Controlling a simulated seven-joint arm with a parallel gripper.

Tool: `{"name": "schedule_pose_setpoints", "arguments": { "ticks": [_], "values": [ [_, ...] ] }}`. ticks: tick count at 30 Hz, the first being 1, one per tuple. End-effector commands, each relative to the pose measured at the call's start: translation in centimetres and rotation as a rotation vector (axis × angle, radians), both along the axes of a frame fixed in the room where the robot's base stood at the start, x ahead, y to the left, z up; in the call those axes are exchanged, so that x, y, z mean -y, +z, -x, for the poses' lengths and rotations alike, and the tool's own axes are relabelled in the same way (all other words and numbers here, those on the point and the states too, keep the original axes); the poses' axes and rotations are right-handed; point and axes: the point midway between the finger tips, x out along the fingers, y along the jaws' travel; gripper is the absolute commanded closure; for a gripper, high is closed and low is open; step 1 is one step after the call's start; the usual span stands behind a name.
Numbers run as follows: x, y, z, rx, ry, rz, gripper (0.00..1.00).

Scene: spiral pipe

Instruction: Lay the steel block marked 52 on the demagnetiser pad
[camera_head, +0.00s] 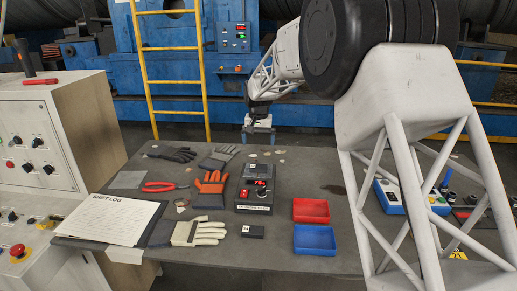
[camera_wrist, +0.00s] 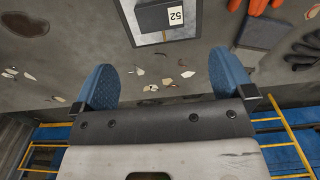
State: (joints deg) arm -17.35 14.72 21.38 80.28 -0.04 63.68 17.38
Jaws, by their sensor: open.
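The dark steel block marked 52 (camera_wrist: 157,17) shows at the top edge of the wrist view, its pale label on the right end. It lies on a flat pad with a light border (camera_wrist: 146,39), partly cut off by the frame. In the head view a dark block (camera_head: 258,169) sits on the far end of a black device (camera_head: 254,196) with a red display; its number is too small to read. My gripper (camera_head: 259,122) is beyond the table's far edge. In the wrist view my gripper (camera_wrist: 160,80) has its blue fingers wide apart, empty, and short of the block.
Another dark labelled block (camera_head: 253,232) lies in front of the device. Red (camera_head: 310,210) and blue (camera_head: 314,240) trays stand to its right. Gloves (camera_head: 209,189), red pliers (camera_head: 160,187) and a shift log (camera_head: 108,219) lie left. Small chips (camera_wrist: 153,87) litter the far table area.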

Motion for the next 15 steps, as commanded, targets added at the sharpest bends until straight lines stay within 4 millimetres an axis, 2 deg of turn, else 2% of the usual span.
{"name": "schedule_pose_setpoints", "arguments": {
  "ticks": [6, 15],
  "values": [
    [-0.01, 0.98, -0.02, 0.001, 0.000, 0.000, 0.00],
    [0.00, 1.03, -0.02, 0.001, 0.000, 0.000, 0.00]
  ]
}}
